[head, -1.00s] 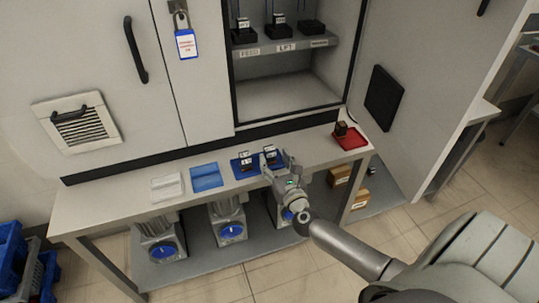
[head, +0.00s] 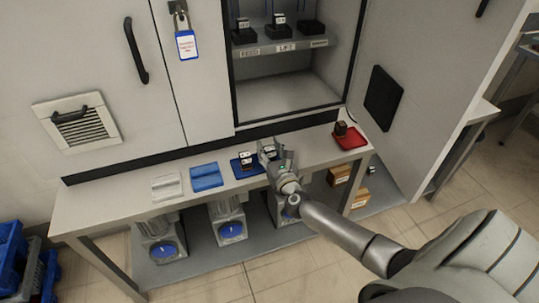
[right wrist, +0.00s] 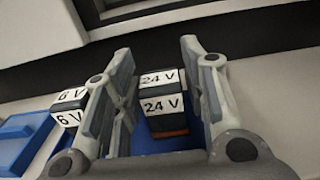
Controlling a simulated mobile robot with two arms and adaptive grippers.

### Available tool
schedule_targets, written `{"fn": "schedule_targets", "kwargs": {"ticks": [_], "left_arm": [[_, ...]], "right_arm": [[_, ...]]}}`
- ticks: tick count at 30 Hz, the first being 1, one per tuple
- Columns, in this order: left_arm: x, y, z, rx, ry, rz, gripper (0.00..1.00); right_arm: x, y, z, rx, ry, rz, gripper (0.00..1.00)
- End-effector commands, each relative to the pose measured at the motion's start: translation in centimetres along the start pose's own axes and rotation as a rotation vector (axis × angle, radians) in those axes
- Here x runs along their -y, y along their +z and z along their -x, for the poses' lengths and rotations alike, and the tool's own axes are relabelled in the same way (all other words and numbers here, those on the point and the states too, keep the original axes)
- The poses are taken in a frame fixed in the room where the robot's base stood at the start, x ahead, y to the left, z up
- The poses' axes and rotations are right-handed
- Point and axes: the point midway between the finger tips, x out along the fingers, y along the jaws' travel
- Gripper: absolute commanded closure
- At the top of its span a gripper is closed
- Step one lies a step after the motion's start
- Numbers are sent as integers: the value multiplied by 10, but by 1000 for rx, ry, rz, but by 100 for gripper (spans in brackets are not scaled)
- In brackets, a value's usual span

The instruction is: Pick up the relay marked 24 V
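The relay marked 24 V (right wrist: 162,104) is a dark block with white labels, standing on a blue mat (head: 250,173). In the right wrist view it stands between the two fingers of my right gripper (right wrist: 150,95), which is open with gaps on both sides of the relay. In the head view my right gripper (head: 269,149) is over the mat's right part and mostly hides that relay. A second relay marked 6 V (right wrist: 68,108) stands outside the fingers, to the left; it also shows in the head view (head: 246,160). My left gripper is not in view.
A red tray (head: 358,143) with a dark relay (head: 341,129) stands at the bench's right end. Behind is an open cabinet with a labelled shelf (head: 260,49) bearing black sockets.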

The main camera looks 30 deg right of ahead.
Motion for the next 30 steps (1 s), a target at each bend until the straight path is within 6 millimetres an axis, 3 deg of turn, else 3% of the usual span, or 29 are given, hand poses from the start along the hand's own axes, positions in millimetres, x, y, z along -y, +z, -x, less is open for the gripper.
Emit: {"fn": "schedule_targets", "kwargs": {"ticks": [1, 7, 19, 25, 30], "left_arm": [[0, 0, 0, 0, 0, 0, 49], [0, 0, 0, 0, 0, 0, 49], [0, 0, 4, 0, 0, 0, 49], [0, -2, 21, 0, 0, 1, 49], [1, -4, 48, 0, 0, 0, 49]], "right_arm": [[0, 0, 0, 0, 0, 0, 72], [0, 0, 0, 1, 0, 0, 95], [0, 9, 0, 2, -1, -2, 95], [0, 40, 3, 1, 0, -3, 95], [6, 80, 36, 0, 2, -2, 95]]}}
